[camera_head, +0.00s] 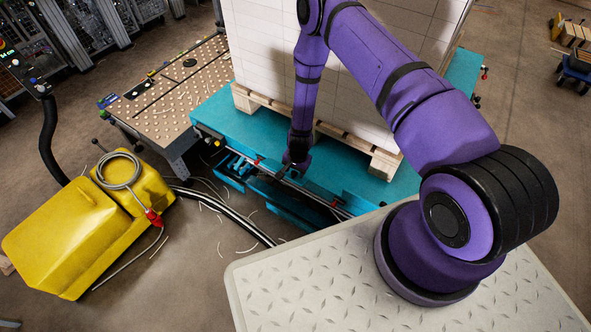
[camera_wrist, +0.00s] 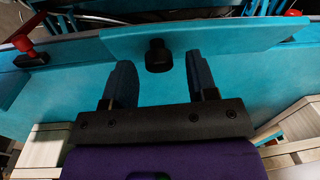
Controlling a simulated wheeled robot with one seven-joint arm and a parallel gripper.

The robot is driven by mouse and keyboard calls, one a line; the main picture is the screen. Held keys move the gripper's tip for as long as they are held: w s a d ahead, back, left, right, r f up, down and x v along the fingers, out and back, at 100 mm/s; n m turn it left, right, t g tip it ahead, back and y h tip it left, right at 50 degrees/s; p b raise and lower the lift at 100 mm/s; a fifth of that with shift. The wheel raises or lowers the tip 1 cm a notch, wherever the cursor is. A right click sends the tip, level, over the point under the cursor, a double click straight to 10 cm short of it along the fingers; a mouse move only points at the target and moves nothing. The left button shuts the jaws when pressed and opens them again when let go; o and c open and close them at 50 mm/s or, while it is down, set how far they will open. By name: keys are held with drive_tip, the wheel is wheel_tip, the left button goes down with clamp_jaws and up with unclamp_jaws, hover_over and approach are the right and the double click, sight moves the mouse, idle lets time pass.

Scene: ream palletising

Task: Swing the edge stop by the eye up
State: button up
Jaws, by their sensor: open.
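The edge stop (camera_wrist: 205,38) is a long teal plate along the edge of the teal table in the wrist view. Its eye (camera_wrist: 157,55), a short black round piece, stands at the middle of the plate's near side. My gripper (camera_wrist: 159,70) is open, with one dark finger on each side of the eye and visible gaps on both sides. Nothing is held. In the head view my gripper (camera_head: 294,160) is low at the front edge of the teal table (camera_head: 222,110). There the arm partly hides the edge, and the eye cannot be made out.
A tall white stack (camera_head: 262,50) stands on a wooden pallet (camera_head: 262,106) on the table, close behind my arm. A red-handled latch (camera_wrist: 28,48) sits at the wrist view's left. A yellow machine (camera_head: 75,235) with a coiled cable stands at the left; cables cross the floor.

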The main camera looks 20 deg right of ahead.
clamp_jaws()
